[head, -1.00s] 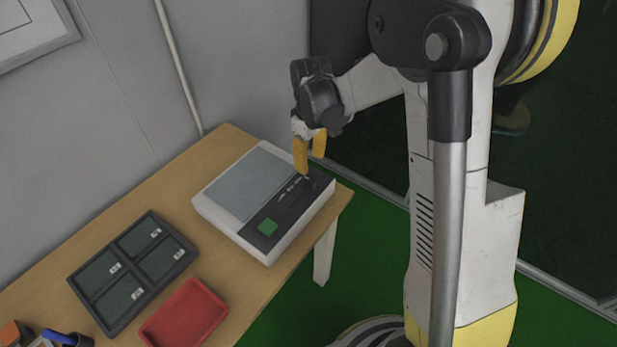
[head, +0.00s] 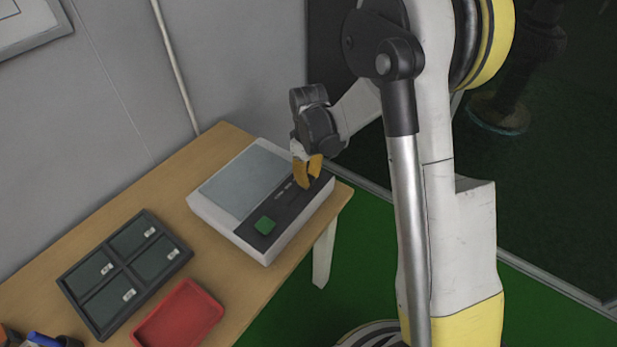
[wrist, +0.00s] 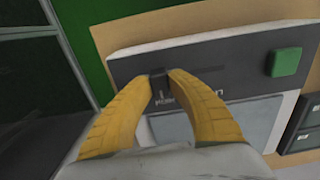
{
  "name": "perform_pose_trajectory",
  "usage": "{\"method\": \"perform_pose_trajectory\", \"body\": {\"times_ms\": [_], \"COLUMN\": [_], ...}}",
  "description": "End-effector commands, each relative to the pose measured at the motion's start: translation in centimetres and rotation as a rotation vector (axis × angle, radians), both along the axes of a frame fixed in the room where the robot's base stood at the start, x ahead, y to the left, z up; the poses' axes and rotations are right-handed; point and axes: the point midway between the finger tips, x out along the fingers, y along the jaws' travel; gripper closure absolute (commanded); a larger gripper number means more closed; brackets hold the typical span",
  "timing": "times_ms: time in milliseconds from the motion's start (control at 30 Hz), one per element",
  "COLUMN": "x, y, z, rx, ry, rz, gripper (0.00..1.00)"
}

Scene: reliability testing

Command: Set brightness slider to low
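The device with the brightness slider (head: 272,251) is a white box with a grey screen and a dark control strip on the table. My gripper (head: 304,183) is down at the strip's right part in the head view. In the wrist view my gripper (wrist: 160,78) has its yellow fingertips closed in on both sides of a small dark slider knob (wrist: 158,80). The knob sits on a thin dark track (wrist: 205,70) running across the strip. White lettering (wrist: 172,101) beside it is partly hidden by the fingers. The fingers hide the knob in the head view.
A green button (head: 265,226) is on the same strip; it also shows in the wrist view (wrist: 287,62). A dark compartment tray (head: 88,318) and a red tray (head: 214,315) lie left of the device. The table (head: 215,148) ends just right of the device.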

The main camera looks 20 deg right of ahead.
Motion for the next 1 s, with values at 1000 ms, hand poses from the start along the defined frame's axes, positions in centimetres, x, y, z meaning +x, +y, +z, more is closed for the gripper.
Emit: {"method": "perform_pose_trajectory", "body": {"times_ms": [1000], "x": [-5.1], "y": [7.0], "z": [-0.1], "rx": [0.003], "ry": [0.004], "rz": [0.002], "gripper": [1.0]}}
